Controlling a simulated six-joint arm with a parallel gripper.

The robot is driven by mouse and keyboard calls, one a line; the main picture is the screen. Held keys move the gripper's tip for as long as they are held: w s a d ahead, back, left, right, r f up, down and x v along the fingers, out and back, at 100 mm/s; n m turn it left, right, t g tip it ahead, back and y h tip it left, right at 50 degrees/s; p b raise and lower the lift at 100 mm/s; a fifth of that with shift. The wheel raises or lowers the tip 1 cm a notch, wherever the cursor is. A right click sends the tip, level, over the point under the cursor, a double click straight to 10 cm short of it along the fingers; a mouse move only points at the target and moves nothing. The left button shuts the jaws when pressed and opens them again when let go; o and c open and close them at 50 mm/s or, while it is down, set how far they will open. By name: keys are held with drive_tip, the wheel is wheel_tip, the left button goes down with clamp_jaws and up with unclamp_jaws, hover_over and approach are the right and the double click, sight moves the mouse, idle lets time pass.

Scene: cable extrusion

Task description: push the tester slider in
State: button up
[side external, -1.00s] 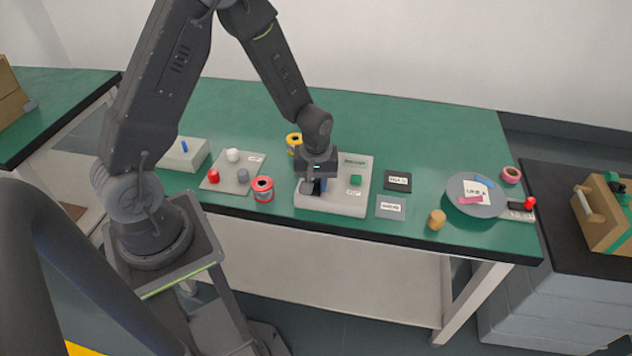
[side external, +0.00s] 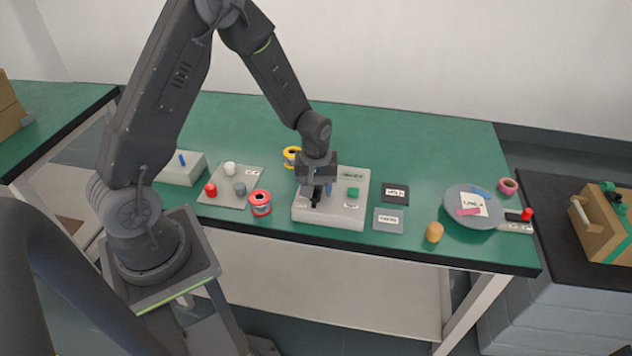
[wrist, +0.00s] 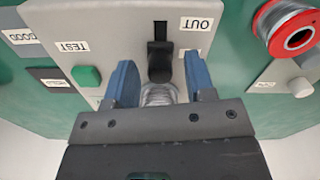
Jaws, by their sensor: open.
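The tester (side external: 350,211) is a pale grey box near the front of the green bench. In the wrist view its panel (wrist: 120,40) carries TEST and OUT labels and a green button (wrist: 87,76). The black slider (wrist: 160,62) sits in a dark slot on this panel. My gripper (wrist: 160,72) points down over the tester, with its two blue fingers apart on either side of the slider's lower end. A silvery ribbed coil (wrist: 158,94) shows between the fingers; I cannot tell whether they touch it. In the side view, my gripper (side external: 317,196) hides part of the tester.
A red spool (side external: 261,204) stands left of the tester, and a yellow spool (side external: 292,157) behind it. A grey plate (side external: 222,200) with coloured knobs lies further left. Dark and grey label pads (side external: 388,222) and a round grey disc (side external: 459,219) lie to the right.

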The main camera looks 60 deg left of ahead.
sight(316, 187)
wheel_tip(316, 187, up, 14)
idle(0.5)
drive_tip(key=s+d+r+m+t, duration=0.2)
drive_tip(key=s+d+r+m, duration=0.2)
drive_tip(key=s+r, duration=0.3)
drive_tip(key=s+d+r+m+t, duration=0.3)
drive_tip(key=s+d+r+m, duration=0.2)
drive_tip(key=s, duration=0.5)
wheel_tip(316, 187, up, 2)
drive_tip(key=shift+s+m+t, duration=0.25)
drive_tip(key=shift+m+t, duration=0.05)
drive_tip(key=shift+m, duration=0.8)
drive_tip(key=shift+c, duration=0.3)
idle(1.2)
